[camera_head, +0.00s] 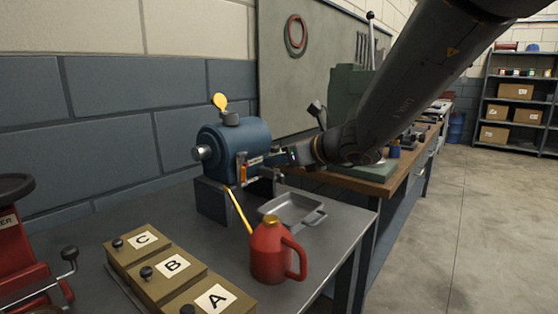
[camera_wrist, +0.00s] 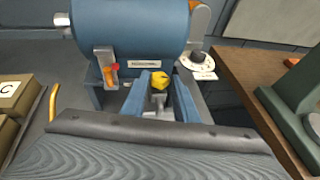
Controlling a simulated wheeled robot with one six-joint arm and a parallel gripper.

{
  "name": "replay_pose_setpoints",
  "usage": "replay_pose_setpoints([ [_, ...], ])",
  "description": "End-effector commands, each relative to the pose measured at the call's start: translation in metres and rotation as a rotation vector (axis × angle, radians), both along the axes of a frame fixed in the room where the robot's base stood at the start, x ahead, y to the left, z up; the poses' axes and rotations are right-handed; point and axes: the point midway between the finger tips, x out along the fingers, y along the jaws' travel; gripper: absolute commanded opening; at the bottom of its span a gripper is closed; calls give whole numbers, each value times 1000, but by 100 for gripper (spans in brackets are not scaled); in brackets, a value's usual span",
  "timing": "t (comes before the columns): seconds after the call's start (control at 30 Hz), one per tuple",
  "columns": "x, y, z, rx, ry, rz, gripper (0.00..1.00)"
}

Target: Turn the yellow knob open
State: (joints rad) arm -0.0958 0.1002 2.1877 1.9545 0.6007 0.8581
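The yellow knob (camera_wrist: 160,81) is small and faceted. In the wrist view it sits below the front of the blue casing (camera_wrist: 128,32), between the blue fingers of my gripper (camera_wrist: 161,77). The fingers stand apart on either side of the knob, with a narrow gap visible on its right; contact on its left is unclear. In the head view my gripper (camera_head: 283,156) is at the right side of the casing (camera_head: 240,141), and the knob is hidden there.
An orange-red lever (camera_wrist: 109,74) is left of my gripper. A white dial with a black knob (camera_wrist: 197,57) is to the right. A red can (camera_head: 268,255), a grey tray (camera_head: 293,208) and lettered boxes (camera_head: 169,267) stand on the table.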

Motion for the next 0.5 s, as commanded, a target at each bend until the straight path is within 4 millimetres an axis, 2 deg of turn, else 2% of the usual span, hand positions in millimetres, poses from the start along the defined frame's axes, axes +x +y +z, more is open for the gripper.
replay_pose_setpoints([
  [0.03,0,0,0,0,0,0,18],
  [0.13,0,0,0,0,0,0,2],
  [0.5,2,-3,1,-1,1,62,2],
])
